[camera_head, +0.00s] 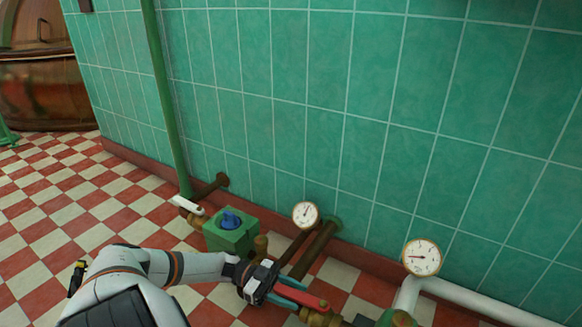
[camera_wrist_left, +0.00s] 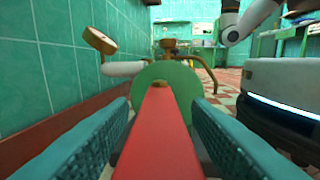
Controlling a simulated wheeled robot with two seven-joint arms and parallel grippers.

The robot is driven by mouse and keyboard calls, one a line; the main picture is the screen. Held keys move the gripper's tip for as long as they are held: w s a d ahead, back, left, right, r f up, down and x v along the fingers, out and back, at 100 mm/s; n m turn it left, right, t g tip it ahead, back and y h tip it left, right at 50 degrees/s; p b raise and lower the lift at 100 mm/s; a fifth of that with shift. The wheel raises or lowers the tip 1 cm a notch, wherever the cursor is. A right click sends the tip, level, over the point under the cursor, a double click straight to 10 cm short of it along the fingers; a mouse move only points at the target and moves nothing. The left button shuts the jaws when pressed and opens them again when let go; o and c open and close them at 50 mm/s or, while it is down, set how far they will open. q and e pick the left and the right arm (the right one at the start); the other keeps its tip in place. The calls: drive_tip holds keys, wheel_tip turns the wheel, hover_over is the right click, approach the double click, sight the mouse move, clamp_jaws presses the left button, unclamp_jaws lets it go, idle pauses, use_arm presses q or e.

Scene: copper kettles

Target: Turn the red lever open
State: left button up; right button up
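The red lever (camera_head: 303,295) sits low in the head view, on brass-coloured pipework near the wall. In the left wrist view the red lever (camera_wrist_left: 160,135) runs lengthwise between my two teal fingers, toward a round green part (camera_wrist_left: 183,84). My left gripper (camera_head: 290,292) is at the lever, with its fingers along the sides; it also shows in the left wrist view (camera_wrist_left: 160,108). The fingers are apart, with narrow gaps visible beside the lever, so it does not look clamped. My right gripper is not in view.
A green box with a blue knob (camera_head: 230,219) stands left of the gripper. One gauge (camera_head: 305,214) is behind it and another gauge (camera_head: 422,257) is to the right. A white pipe (camera_head: 490,305) runs along the wall. Checkered floor (camera_head: 80,225) is open at the left.

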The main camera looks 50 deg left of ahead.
use_arm(q)
drive_tip(key=shift+s+a+r, duration=0.1)
drive_tip(key=shift+s+a, duration=0.05)
drive_tip(key=shift+a, duration=0.3)
drive_tip(key=v, duration=1.1)
